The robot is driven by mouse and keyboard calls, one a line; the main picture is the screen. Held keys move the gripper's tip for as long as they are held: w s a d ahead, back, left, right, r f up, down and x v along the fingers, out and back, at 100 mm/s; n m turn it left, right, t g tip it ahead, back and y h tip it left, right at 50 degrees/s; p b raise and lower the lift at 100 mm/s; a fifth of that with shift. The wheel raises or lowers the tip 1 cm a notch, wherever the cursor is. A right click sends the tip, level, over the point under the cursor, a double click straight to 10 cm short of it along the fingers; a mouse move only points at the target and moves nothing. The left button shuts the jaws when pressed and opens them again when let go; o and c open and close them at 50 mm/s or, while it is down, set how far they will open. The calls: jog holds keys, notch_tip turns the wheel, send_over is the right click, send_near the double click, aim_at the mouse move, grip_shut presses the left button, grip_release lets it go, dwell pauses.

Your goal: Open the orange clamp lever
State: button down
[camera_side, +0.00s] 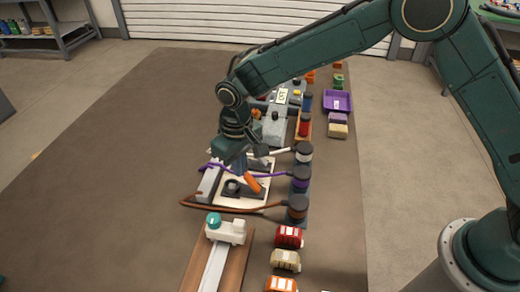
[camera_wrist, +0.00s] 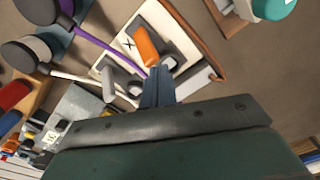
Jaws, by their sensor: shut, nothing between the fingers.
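The orange clamp lever (camera_side: 253,183) lies tilted over a pale plate with dark clamp parts, just below my gripper in the side view. In the wrist view the orange lever (camera_wrist: 147,46) is a rounded bar on the pale plate (camera_wrist: 181,32), beside an X mark. A grey lever (camera_wrist: 121,81) stands on a neighbouring pale plate. My gripper (camera_wrist: 157,80) is shut and empty, with its fingertips close to the near end of the orange lever. I cannot tell whether they touch it. In the side view the fingertips are hard to make out.
Purple, white and brown hoses run to dark-capped cylinders (camera_side: 299,178) right of the plates. A white block with a teal knob (camera_side: 214,220) stands on a rail in front. Toy-like vehicles (camera_side: 289,237) line the front right. A purple tray (camera_side: 337,101) sits behind. The mat's left side is clear.

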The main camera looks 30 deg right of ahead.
aim_at(253, 181)
jog(key=shift+s+d+f, duration=0.1)
jog(key=shift+s+f, duration=0.05)
jog(key=shift+f, duration=0.45)
jog(key=shift+s+d+f, duration=0.1)
jog(key=shift+f, duration=0.45)
jog(key=shift+w+f, duration=0.1)
jog(key=shift+f, duration=0.1)
jog(key=shift+s+d+r, duration=0.15)
jog(key=shift+s+r, duration=0.05)
jog(key=shift+s+d, duration=0.8)
jog(key=shift+r, duration=0.2)
jog(key=shift+w+a+r, duration=0.15)
jog(key=shift+r, duration=1.25)
jog(key=shift+w+a+r, duration=0.1)
jog(key=shift+a+r, duration=0.05)
jog(key=shift+r, duration=1.25)
jog(key=shift+r, duration=0.1)
